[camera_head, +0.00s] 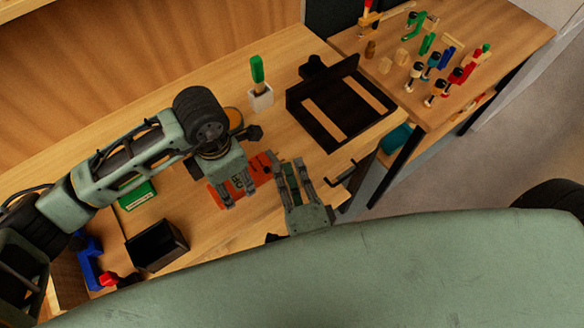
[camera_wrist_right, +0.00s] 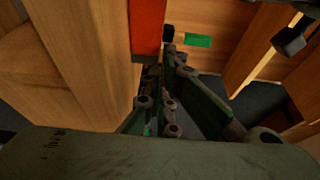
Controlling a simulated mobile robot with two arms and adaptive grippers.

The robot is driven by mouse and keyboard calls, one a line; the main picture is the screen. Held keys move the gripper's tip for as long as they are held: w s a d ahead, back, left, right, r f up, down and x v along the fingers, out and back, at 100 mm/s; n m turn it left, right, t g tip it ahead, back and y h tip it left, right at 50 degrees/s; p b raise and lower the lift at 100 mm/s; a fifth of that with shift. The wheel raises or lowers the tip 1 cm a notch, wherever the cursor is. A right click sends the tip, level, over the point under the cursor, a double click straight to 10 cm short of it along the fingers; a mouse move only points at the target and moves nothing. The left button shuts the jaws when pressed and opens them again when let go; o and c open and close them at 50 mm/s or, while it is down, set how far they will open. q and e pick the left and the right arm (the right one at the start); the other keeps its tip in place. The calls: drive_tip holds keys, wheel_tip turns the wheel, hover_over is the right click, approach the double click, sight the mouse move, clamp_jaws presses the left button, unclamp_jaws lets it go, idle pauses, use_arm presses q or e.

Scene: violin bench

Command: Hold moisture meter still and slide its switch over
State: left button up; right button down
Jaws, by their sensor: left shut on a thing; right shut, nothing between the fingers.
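The moisture meter (camera_head: 262,165) is an orange-red block lying flat on the bench, with small green markings on its upper face. My left gripper (camera_head: 238,200) comes down over it from above and is shut on it. My right gripper (camera_head: 288,163) is shut and empty, with its fingertips beside the meter's right end. In the right wrist view the orange-red meter (camera_wrist_right: 148,25) stands just left of the fingertips of my right gripper (camera_wrist_right: 168,45). I cannot tell whether they touch it. The switch is too small or hidden to make out.
A black open box (camera_head: 157,246) and a green item (camera_head: 137,196) lie to the left. A white holder with a green-handled tool (camera_head: 260,95) and a dark tray (camera_head: 340,105) stand behind. A side table (camera_head: 490,30) holds several small tools. The bench's front edge is close to my right gripper.

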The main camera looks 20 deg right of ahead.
drive_tip(key=shift+s+a, duration=0.2)
drive_tip(key=shift+a, duration=0.4)
drive_tip(key=shift+s+a, duration=0.2)
drive_tip(key=shift+a, duration=0.4)
use_arm(q)
drive_tip(key=shift+d+r, duration=0.1)
drive_tip(key=shift+d, duration=0.05)
use_arm(e)
drive_tip(key=shift+s+a, duration=0.1)
drive_tip(key=shift+a, duration=0.1)
drive_tip(key=d, duration=0.1)
drive_tip(key=w+d, duration=0.1)
drive_tip(key=d, duration=0.2)
drive_tip(key=shift+w+d, duration=0.25)
drive_tip(key=shift+d, duration=0.1)
drive_tip(key=s, duration=1)
use_arm(q)
drive_tip(key=o, duration=1.4)
drive_tip(key=shift+c, duration=0.2)
use_arm(e)
drive_tip(key=shift+a+r, duration=0.1)
